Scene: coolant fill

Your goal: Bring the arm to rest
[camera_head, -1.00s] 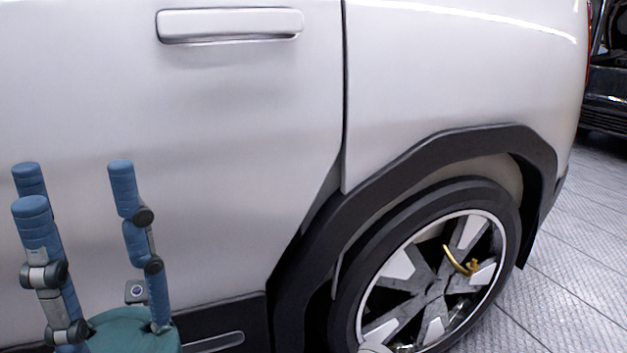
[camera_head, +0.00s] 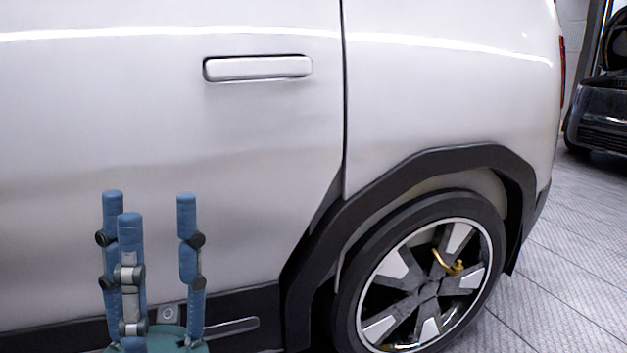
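My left gripper (camera_head: 157,220) stands at the lower left of the head view, with its blue fingers pointing up. The fingers are spread apart with a clear gap, and nothing is between them. Its teal palm (camera_head: 170,345) shows at the bottom edge. The gripper is in front of the side of a white car, and I cannot tell its exact distance from the door. The rest of the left arm is out of the picture. My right gripper is not in view.
The white car's door (camera_head: 240,150) with its handle (camera_head: 258,67) fills the left and middle. The rear wheel (camera_head: 428,285) sits under a black arch. Grey tiled floor (camera_head: 570,260) is clear at the right. A dark vehicle (camera_head: 600,115) stands far right.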

